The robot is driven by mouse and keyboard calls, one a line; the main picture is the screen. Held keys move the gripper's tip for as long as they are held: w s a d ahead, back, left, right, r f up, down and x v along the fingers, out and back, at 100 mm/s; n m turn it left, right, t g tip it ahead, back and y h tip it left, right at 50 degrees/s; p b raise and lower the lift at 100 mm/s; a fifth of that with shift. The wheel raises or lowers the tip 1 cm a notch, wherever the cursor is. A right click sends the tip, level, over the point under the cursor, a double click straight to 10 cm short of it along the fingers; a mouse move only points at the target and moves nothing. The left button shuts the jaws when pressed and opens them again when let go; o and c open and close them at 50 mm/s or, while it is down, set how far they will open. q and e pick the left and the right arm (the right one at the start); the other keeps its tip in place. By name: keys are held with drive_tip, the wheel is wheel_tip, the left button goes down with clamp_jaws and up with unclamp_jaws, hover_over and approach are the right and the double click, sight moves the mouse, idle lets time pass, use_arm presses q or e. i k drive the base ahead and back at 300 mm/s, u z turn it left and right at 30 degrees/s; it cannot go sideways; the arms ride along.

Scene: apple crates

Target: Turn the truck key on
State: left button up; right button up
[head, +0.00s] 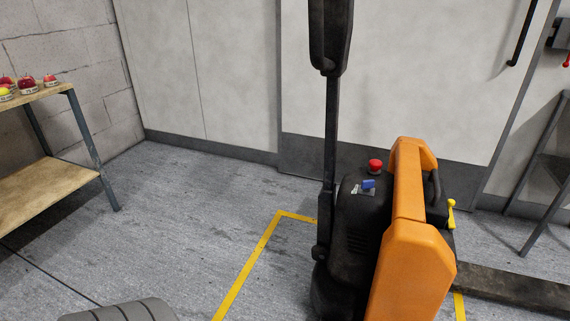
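The truck (425,265) is an orange and black pallet truck standing right of centre in the head view. Its tall black tiller (331,120) rises at its left side. A small blue key (369,184) sits on a pale plate on top of the black housing. The exact angle of the key is too small to tell. A red button (375,165) stands just behind the key. Neither of my grippers is in view.
A wooden-topped table (45,185) with several apples (27,83) stands at the left by a block wall. Yellow floor tape (250,262) runs beside the truck. The floor between table and truck is clear. A dark metal rack (550,180) stands at the right edge.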

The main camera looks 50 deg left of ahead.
sight(366, 185)
drive_tip(key=u, duration=0.35)
drive_tip(key=i, duration=1)
